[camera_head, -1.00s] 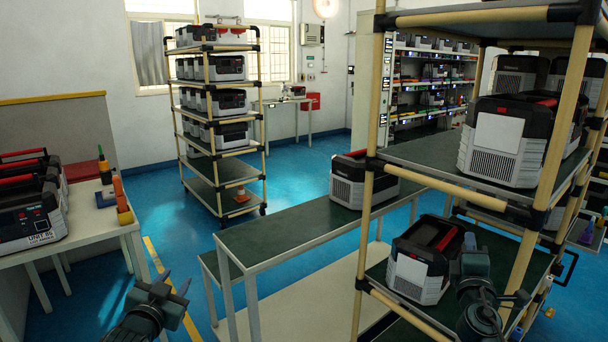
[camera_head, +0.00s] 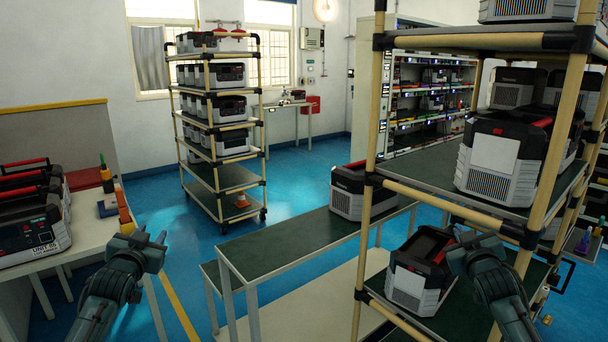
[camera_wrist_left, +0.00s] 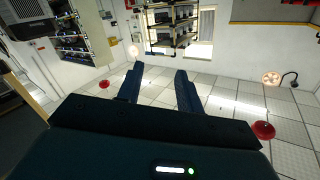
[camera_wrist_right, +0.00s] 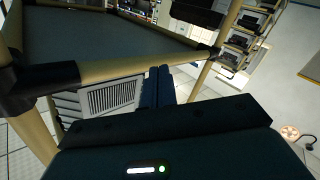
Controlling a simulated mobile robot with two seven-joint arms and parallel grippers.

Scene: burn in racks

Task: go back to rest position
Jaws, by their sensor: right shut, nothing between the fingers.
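My left gripper (camera_head: 152,234) is raised in front of me at the lower left of the head view, in free air to the right of the left table. The left wrist view shows its two fingers (camera_wrist_left: 160,70) apart with nothing between them. My right gripper (camera_head: 456,240) is at the lower right, in front of the near rack and beside the grey-and-black unit (camera_head: 408,286) on its lower shelf. The right wrist view shows its fingers (camera_wrist_right: 158,72) together and empty. I cannot tell whether it touches the unit or the rack.
The near rack (camera_head: 366,240) has beige posts and carries several units close to my right arm. A green-topped bench (camera_head: 275,245) runs across the middle with one unit (camera_head: 350,192). A white table (camera_head: 95,240) with units stands left.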

